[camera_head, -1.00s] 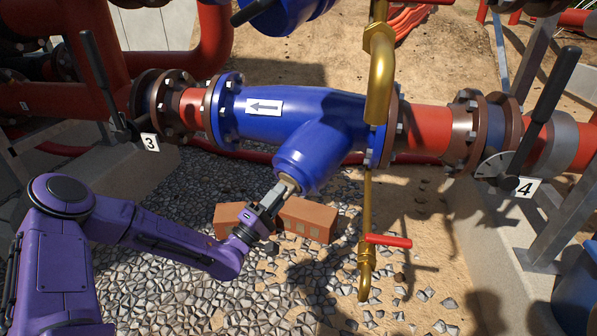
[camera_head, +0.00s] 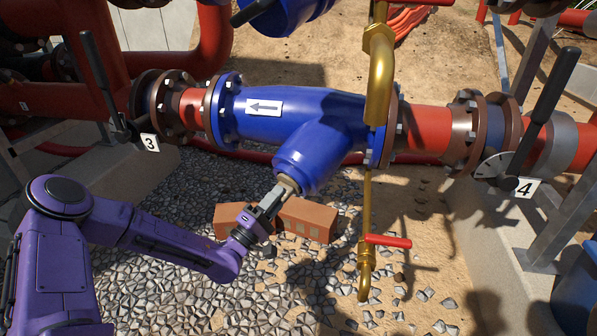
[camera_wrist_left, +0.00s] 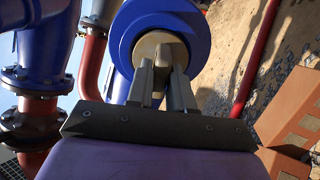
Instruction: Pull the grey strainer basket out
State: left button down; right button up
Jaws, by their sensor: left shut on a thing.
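The blue strainer body (camera_head: 292,115) sits in the red pipe line, with a white arrow plate on it. Its angled branch (camera_head: 308,158) points down and left. A tan end piece (camera_head: 288,184) shows at the branch mouth; in the left wrist view it is a round tan face (camera_wrist_left: 150,46) with a raised block, inside the blue ring (camera_wrist_left: 199,24). My left gripper (camera_head: 279,195) is shut on this tan end piece, in line with the branch. Any grey basket is hidden inside the body. My right gripper is not in view.
Bricks (camera_head: 308,220) lie on the gravel just behind and right of my left gripper. A brass drain pipe with a red-handled valve (camera_head: 387,241) hangs to the right. Lever valves marked 3 (camera_head: 150,143) and 4 (camera_head: 525,187) flank the strainer. Gravel below is open.

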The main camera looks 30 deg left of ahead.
pick_arm(q)
jog(key=shift+s+f, duration=0.1)
jog(key=shift+s, duration=0.2)
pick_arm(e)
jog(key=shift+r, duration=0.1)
pick_arm(q)
jog(key=p+v, duration=0.3)
jog(key=v, duration=1.1)
jog(key=c, duration=1.7)
grip_release()
jog(key=shift+s, duration=0.1)
grip_shut()
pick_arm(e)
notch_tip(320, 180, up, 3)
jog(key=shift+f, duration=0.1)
